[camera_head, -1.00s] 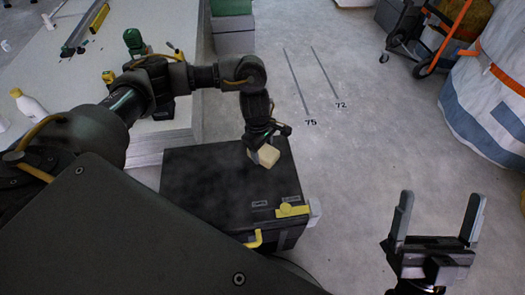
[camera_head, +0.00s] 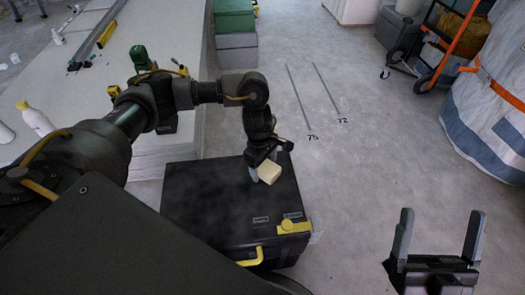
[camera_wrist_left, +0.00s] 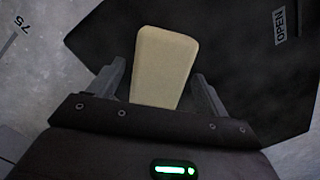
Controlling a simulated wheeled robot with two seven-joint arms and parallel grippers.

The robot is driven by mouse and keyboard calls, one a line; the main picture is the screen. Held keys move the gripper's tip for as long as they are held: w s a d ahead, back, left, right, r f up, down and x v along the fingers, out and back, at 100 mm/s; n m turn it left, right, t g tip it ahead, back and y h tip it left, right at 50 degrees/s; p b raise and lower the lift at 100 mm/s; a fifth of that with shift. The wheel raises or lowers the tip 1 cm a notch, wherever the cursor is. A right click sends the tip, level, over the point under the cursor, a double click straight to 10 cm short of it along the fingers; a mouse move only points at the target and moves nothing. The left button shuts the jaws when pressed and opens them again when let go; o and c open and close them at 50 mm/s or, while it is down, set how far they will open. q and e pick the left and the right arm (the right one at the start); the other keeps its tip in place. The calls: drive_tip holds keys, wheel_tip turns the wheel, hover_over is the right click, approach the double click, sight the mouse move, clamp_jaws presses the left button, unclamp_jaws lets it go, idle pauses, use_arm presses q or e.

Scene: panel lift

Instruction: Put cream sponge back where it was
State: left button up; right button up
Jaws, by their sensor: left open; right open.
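The cream sponge (camera_head: 269,173) is a small pale block at the black case's lid, near its far right part. In the left wrist view the sponge (camera_wrist_left: 163,66) stands between the two fingers, with a gap on each side. My left gripper (camera_head: 263,172) is open around the sponge and points down at the lid; its fingers also show in the left wrist view (camera_wrist_left: 158,88). Whether the sponge rests on the lid is hard to tell. My right gripper (camera_head: 437,238) is open and empty at the lower right, over the floor.
The black case (camera_head: 205,205) has a yellow latch (camera_head: 294,226) and a yellow handle (camera_head: 250,257).

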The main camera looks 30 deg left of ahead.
use_arm(q)
drive_tip(key=r+p, duration=0.1)
drive_tip(key=r, duration=0.2)
drive_tip(key=r+p, duration=0.1)
drive_tip(key=r, duration=0.2)
drive_tip(key=a+r+p, duration=0.1)
drive_tip(key=r, duration=0.2)
drive_tip(key=shift+w+r, duration=0.1)
drive_tip(key=shift+w, duration=0.05)
drive_tip(key=shift+a+r+p, duration=0.25)
drive_tip(key=shift+r+p, duration=0.1)
drive_tip(key=shift+r, duration=0.85)
use_arm(e)
drive_tip(key=w+a+f+g+h, duration=0.2)
drive_tip(key=a+f+g, duration=0.1)
drive_tip(key=f+g, duration=0.4)
drive_tip(key=shift+a+n+g, duration=0.15)
drive_tip(key=shift+n+g, duration=0.15)
drive_tip(key=shift+n, duration=0.1)
